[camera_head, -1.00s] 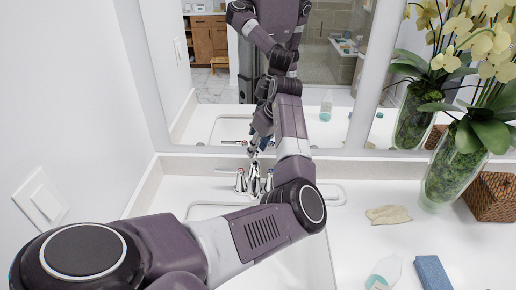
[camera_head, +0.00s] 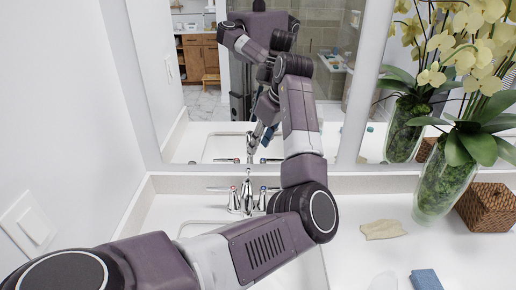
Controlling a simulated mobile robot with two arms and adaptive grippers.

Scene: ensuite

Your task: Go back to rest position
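My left arm (camera_head: 262,245) comes in from the lower left, bends at the elbow (camera_head: 310,212) and rises in front of the mirror. My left gripper (camera_head: 256,142) is small in the picture and points downward above the sink faucet (camera_head: 246,195), apart from it. Its fingers are too small and too mixed with the mirror image behind to tell whether they are open. I see nothing clearly held in it. My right gripper does not show.
The mirror (camera_head: 215,75) stands behind; a wall (camera_head: 70,110) is at left.

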